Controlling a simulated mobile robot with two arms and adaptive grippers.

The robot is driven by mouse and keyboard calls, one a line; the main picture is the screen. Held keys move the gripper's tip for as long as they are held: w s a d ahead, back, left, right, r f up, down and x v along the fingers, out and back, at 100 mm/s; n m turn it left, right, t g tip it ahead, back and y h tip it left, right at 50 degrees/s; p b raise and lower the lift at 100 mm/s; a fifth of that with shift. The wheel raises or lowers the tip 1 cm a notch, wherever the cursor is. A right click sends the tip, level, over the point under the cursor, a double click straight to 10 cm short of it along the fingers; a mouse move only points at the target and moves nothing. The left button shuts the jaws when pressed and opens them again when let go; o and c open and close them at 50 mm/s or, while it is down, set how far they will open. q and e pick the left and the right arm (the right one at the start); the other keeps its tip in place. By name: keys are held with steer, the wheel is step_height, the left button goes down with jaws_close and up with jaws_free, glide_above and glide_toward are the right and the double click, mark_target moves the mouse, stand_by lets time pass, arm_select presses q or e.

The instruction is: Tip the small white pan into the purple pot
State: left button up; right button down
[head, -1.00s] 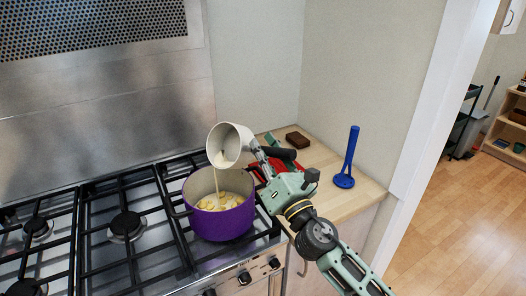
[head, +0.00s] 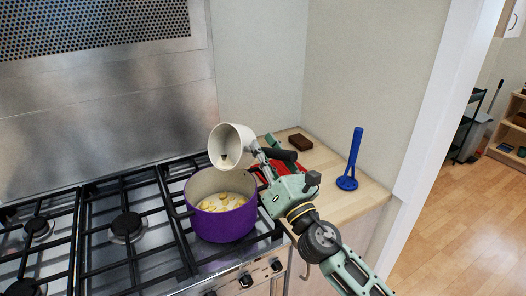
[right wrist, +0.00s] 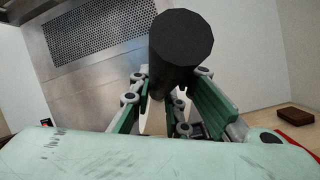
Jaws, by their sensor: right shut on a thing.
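The small white pan (head: 231,141) is tilted on its side above the purple pot, its mouth turned down and to the left. No stream falls from it, and a small dark spot shows inside it. The purple pot (head: 222,222) stands on the hob with pale liquid and several yellow chunks inside. My right gripper (head: 268,166) is shut on the pan's handle, right of the pot. In the right wrist view the dark handle (right wrist: 182,50) sticks up between the fingers. My left gripper is not in view.
The gas hob (head: 125,235) has black grates left of the pot. On the wooden counter (head: 325,195) at the right are a blue upright utensil (head: 350,165), a brown block (head: 300,142) and a red item (head: 287,167), partly hidden by my right gripper.

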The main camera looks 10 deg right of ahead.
steer(key=shift+s+a+y+b, duration=0.1)
steer(key=shift+y+b, duration=0.2)
stand_by(0.5)
steer(key=shift+s+a+n+y+b, duration=0.3)
steer(key=shift+n+y+b, duration=0.1)
steer(key=shift+n+b, duration=0.45)
steer(key=shift+a+f+n+b, duration=0.15)
steer(key=shift+n+b, duration=0.15)
steer(key=shift+n, duration=0.15)
stand_by(0.7)
steer(key=shift+s+a+f+n+y+b, duration=0.15)
steer(key=shift+s+a+n+y+b, duration=0.15)
steer(key=shift+n+y+b, duration=0.4)
steer(key=shift+s+a+f+n+b, duration=0.1)
steer(key=shift+a+n+b, duration=0.05)
steer(key=shift+n+b, duration=0.25)
stand_by(0.9)
steer(key=shift+s+a+f+n+y+b, duration=0.3)
steer(key=shift+n+y+b, duration=0.2)
steer(key=shift+n+b, duration=0.3)
steer(key=shift+s+a+n+g+y+b, duration=0.1)
steer(key=shift+a+n+g+y+b, duration=0.1)
steer(key=shift+n+g+y+b, duration=0.15)
stand_by(0.8)
